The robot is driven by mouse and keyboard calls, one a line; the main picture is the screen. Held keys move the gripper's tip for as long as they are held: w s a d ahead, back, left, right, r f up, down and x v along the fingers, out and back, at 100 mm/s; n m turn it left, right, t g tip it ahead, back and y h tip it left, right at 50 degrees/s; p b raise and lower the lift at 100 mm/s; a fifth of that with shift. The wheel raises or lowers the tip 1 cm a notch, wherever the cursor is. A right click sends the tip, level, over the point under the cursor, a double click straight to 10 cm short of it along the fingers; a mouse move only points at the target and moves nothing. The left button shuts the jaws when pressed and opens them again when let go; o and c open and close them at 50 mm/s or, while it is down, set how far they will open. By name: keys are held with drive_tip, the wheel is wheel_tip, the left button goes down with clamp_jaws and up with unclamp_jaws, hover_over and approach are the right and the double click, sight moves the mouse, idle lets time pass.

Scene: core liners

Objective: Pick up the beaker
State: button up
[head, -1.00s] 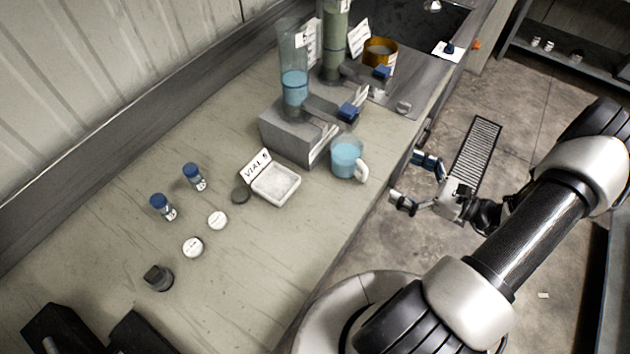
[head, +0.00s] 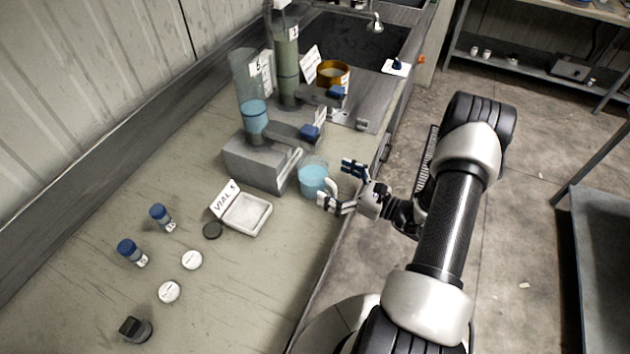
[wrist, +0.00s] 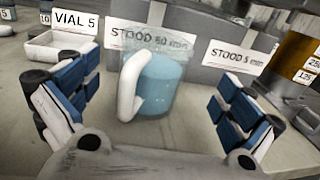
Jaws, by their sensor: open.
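The beaker (head: 312,179) is a clear cup of blue liquid with a white handle. It stands upright on the bench near the front edge, beside a grey dispenser block. In the wrist view the beaker (wrist: 162,82) is between my two fingers and a little beyond them, its white handle turned toward my left finger. My gripper (head: 341,186) is open and empty at the bench edge, just right of the beaker. In the wrist view my gripper (wrist: 150,105) shows both blue-padded fingers spread apart, and I see no contact with the beaker.
The dispenser block (head: 250,166) with a tall blue column (head: 252,95) stands behind the beaker. A white tray (head: 247,214) labelled VIAL 5 lies to its left. Capped vials (head: 162,217) and lids are farther left. An orange container (head: 333,73) is at the back.

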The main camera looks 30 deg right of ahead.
sight(301, 168)
drive_tip(key=x, duration=0.2)
drive_tip(key=b+x, duration=0.1)
drive_tip(key=x, duration=0.1)
drive_tip(key=shift+a+f, duration=0.2)
drive_tip(key=shift+a, duration=0.3)
drive_tip(key=shift+w+a, duration=0.1)
drive_tip(key=shift+w, duration=0.2)
drive_tip(key=c, duration=1.2)
drive_tip(key=shift+c, duration=0.2)
drive_tip(key=shift+r, duration=0.15)
